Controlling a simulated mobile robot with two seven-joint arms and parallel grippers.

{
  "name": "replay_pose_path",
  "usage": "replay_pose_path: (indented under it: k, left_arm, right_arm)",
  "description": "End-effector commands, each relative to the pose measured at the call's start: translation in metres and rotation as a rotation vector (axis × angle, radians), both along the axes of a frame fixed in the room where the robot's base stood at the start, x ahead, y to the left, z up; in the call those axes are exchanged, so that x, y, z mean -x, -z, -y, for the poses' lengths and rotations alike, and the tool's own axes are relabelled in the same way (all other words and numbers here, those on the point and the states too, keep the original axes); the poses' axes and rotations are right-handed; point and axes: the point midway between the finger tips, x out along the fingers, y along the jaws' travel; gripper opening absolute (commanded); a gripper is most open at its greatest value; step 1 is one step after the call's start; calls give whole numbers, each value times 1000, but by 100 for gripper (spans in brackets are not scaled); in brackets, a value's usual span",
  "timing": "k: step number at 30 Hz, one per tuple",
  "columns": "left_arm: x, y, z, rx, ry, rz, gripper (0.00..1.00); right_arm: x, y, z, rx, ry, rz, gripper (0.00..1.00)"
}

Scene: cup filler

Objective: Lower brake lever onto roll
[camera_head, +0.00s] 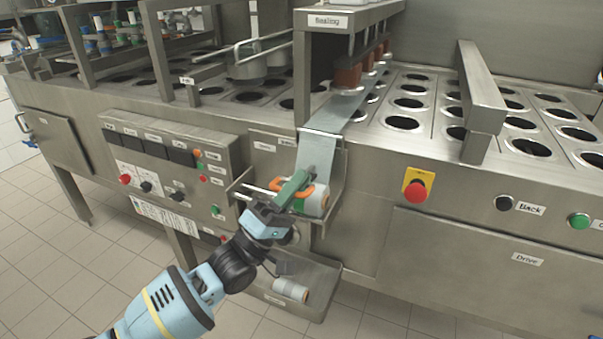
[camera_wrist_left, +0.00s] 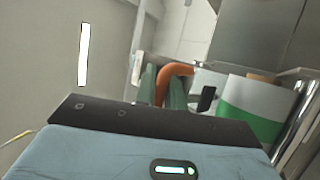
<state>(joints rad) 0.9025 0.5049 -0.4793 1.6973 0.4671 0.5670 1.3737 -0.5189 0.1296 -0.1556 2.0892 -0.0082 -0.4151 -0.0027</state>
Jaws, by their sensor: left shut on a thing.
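The roll (camera_head: 316,203) sits in a metal holder on the front of the machine, with a pale film strip (camera_head: 318,154) running up from it. The brake lever (camera_head: 321,190) is an orange curved bar at the roll. My left gripper (camera_head: 299,182) reaches in from the lower left, its green fingers shut on the lever. In the left wrist view the orange lever (camera_wrist_left: 174,72) shows between the green fingers (camera_wrist_left: 162,88), and the white and green roll (camera_wrist_left: 250,106) is to their right. Whether lever and roll touch is unclear. My right gripper is not in view.
A spare roll (camera_head: 290,289) lies in the lower metal tray (camera_head: 322,301). A control panel (camera_head: 160,165) with buttons is left of the holder. A red stop button (camera_head: 415,191) is to the right. Free floor lies at the lower left.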

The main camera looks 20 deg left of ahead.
Motion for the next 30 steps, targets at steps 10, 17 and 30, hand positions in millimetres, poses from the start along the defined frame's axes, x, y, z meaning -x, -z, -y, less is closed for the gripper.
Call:
replay_pose_path:
  k: [10, 17, 30]
  left_arm:
    - [8, 23, 2, 5, 8, 10, 0]
    - [10, 27, 2, 5, 8, 11, 0]
    - [10, 28, 3, 4, 10, 10, 20]
  right_arm:
    - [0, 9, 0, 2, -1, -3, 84]
    - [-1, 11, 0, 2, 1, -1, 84]
    - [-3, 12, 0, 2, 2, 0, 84]
